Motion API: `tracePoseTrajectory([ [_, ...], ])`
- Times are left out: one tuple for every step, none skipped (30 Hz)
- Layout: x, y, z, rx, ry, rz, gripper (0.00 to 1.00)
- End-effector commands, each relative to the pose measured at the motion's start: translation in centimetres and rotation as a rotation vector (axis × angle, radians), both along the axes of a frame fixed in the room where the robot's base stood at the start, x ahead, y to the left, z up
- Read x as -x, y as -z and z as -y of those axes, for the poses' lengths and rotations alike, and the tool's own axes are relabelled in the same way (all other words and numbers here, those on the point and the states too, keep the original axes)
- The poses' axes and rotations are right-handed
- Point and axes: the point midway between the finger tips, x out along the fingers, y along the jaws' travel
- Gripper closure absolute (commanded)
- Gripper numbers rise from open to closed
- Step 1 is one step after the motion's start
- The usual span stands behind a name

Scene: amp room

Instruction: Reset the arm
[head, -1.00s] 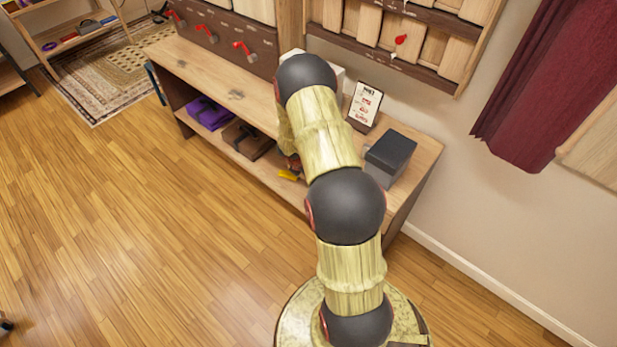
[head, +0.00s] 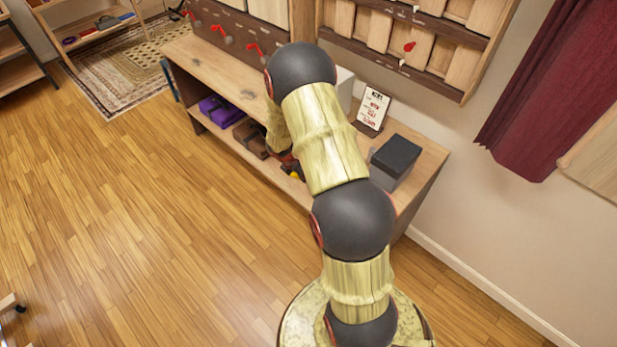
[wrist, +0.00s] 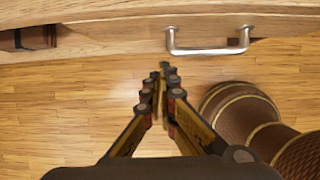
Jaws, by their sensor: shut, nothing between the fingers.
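My arm (head: 328,145) reaches up and away over the front of a wooden bench (head: 425,160). In the head view its end is mostly hidden behind the arm; only small dark and yellow parts show beside the bench front. In the wrist view my gripper (wrist: 163,70) points at the wooden edge of a piece of furniture (wrist: 100,42). Its fingers are together and hold nothing. A metal handle (wrist: 208,50) sits just beyond and right of the fingertips; I cannot tell whether they touch anything.
A dark-topped box (head: 395,160) and a sign (head: 373,108) stand on the bench. A purple item (head: 220,110) lies on its lower shelf. A brown, gold-banded rounded thing (wrist: 240,110) is right of the fingers. The floor (head: 120,220) at left is clear.

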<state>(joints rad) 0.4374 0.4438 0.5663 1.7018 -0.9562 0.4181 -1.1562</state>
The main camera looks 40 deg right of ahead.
Motion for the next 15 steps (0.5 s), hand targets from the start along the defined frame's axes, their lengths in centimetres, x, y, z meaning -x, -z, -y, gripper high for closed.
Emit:
tracePoseTrajectory([
  [0.03,-0.61,-0.26,0.0,-0.001,0.0,1.0],
  [0.05,-0.82,-0.37,0.0,-0.001,-0.002,1.0],
  [0.07,-1.05,-0.49,-0.001,-0.002,-0.002,1.0],
  [0.07,-1.2,-0.55,-0.001,-0.002,-0.002,1.0],
  [0.07,-1.31,-0.61,-0.001,-0.002,-0.002,1.0],
  [0.07,-1.41,-0.65,-0.001,-0.001,-0.002,1.0],
  [0.07,-1.44,-0.67,-0.001,-0.001,-0.002,1.0],
  [0.07,-1.47,-0.68,-0.001,-0.001,-0.002,1.0],
  [0.07,-1.47,-0.69,-0.001,-0.001,-0.002,1.0],
  [0.07,-1.46,-0.69,-0.001,-0.001,-0.002,1.0],
  [0.07,-1.45,-0.69,-0.001,-0.001,-0.002,1.0],
  [0.07,-1.44,-0.68,-0.001,-0.001,-0.001,1.0],
  [0.07,-1.43,-0.68,-0.001,0.001,-0.001,1.0],
  [0.07,-1.43,-0.68,-0.001,0.007,0.002,1.0],
  [0.09,-1.43,-0.67,-0.001,0.021,0.007,1.0],
])
